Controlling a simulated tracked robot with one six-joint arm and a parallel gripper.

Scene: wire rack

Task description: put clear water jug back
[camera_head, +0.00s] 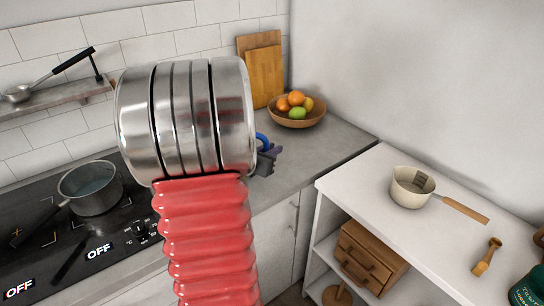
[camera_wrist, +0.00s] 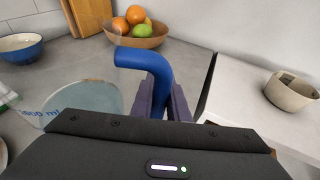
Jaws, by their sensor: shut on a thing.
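My gripper (camera_wrist: 165,104) is shut on the blue handle (camera_wrist: 148,60) of the clear water jug (camera_wrist: 85,98). The jug's transparent body is at the left of the wrist view, with blue "ml" markings on its side. Part of it is hidden by my gripper's dark housing. In the head view, my gripper (camera_head: 267,160) shows just right of my arm, with a bit of the blue handle (camera_head: 262,138) above it. The jug's body is hidden behind my arm there. I cannot tell whether the jug touches the grey counter (camera_head: 325,140).
A wooden fruit bowl (camera_head: 297,112) and cutting boards (camera_head: 262,72) stand at the back. A pot (camera_head: 91,187) sits on the black stove. A blue bowl (camera_wrist: 21,48) is at far left. The white shelf unit at right holds a cream pan (camera_head: 411,188) and wooden pestle (camera_head: 486,256).

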